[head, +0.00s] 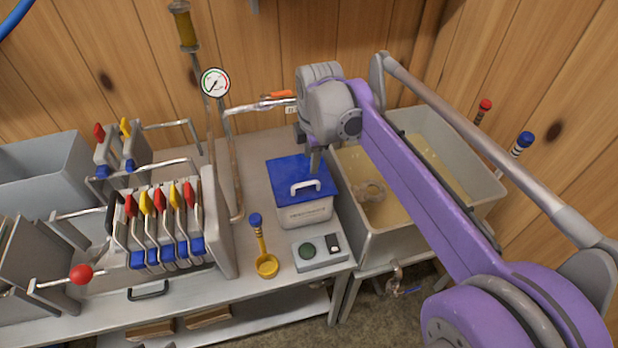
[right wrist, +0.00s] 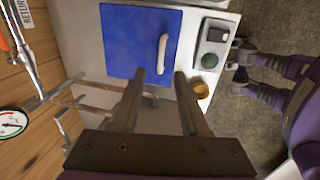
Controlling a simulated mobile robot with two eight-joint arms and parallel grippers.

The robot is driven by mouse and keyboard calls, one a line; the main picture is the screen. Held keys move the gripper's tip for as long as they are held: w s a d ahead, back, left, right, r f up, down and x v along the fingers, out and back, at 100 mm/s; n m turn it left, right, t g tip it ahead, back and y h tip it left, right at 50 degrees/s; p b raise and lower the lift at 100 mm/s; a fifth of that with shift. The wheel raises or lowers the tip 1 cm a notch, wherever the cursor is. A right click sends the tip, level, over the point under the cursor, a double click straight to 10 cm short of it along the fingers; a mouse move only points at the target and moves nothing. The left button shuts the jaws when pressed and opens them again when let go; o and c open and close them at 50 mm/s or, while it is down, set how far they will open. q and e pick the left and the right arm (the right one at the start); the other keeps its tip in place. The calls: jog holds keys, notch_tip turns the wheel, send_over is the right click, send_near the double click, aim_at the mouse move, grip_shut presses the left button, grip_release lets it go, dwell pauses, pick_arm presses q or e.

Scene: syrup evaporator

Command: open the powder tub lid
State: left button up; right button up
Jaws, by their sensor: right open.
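The powder tub (head: 305,212) is a whitish box on the metal bench with a blue lid (head: 287,171) lying shut on it. A white bar handle (head: 306,186) stands on the lid. In the right wrist view the lid (right wrist: 130,42) fills the upper middle, with the handle (right wrist: 162,54) on its right part. My right gripper (head: 315,168) is over the back part of the lid, behind the handle in the head view. Its fingers (right wrist: 158,86) are apart and empty, with the handle just beyond the tips in the wrist view. I cannot tell whether they touch anything. My left gripper is not in view.
A scale (head: 320,252) and a yellow scoop (head: 266,264) sit in front of the tub. A syrup basin (head: 375,245) stands to the right. A filter press with coloured handles (head: 160,225) stands left. A pressure gauge (head: 215,82) and pipes rise behind.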

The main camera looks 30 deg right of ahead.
jog(key=f, duration=0.3)
jog(key=w+f, duration=0.1)
jog(key=f, duration=0.5)
jog(key=shift+w+d+f+b, duration=0.1)
jog(key=shift+w+f+b, duration=0.05)
jog(key=shift+w+b, duration=0.15)
grip_shut()
dwell(1.0)
